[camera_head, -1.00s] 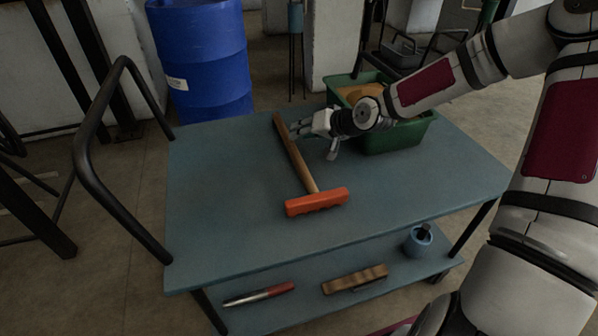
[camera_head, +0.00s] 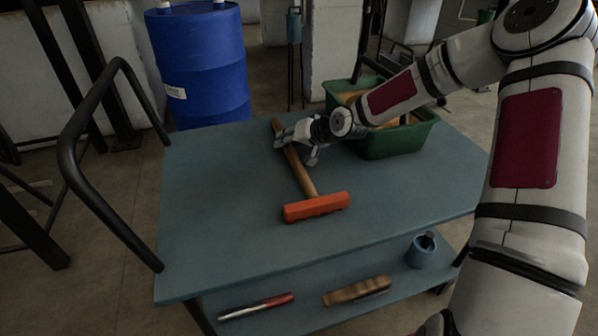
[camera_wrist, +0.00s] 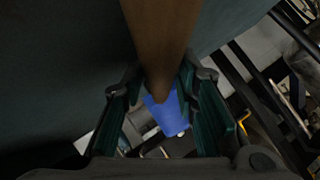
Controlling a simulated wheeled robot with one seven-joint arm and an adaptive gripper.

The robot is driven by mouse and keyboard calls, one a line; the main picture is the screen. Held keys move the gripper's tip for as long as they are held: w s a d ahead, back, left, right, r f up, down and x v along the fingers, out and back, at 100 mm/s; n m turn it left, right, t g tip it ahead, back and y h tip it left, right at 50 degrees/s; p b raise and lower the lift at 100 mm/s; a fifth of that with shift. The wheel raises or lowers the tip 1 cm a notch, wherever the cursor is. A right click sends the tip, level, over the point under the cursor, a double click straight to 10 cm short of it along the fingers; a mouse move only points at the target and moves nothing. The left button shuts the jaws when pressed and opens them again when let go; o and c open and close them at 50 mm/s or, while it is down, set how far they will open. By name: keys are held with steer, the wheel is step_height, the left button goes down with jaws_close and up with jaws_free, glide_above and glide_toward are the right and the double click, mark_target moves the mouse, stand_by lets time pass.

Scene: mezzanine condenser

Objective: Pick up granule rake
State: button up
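The granule rake, with a long wooden handle (camera_head: 303,178) and an orange head (camera_head: 316,207), lies on the blue-grey top of the cart. Its head is toward the front and its handle runs to the back left. My gripper (camera_head: 292,149) is at the upper part of the handle, with its fingers spread over it. In the wrist view the handle (camera_wrist: 160,45) comes down from the top, and its end lies between the two green-padded fingers of my gripper (camera_wrist: 157,105). The fingers look apart, with gaps beside the handle.
A green bin (camera_head: 397,141) with tan contents stands at the cart's back right, beside my arm. The lower shelf (camera_head: 300,307) holds a red-handled tool (camera_head: 257,306), a wooden-backed brush (camera_head: 357,290) and a blue cup (camera_head: 420,252). A blue drum (camera_head: 200,65) stands behind.

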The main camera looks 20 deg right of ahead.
jaws_close()
steer(key=shift+r, duration=0.15)
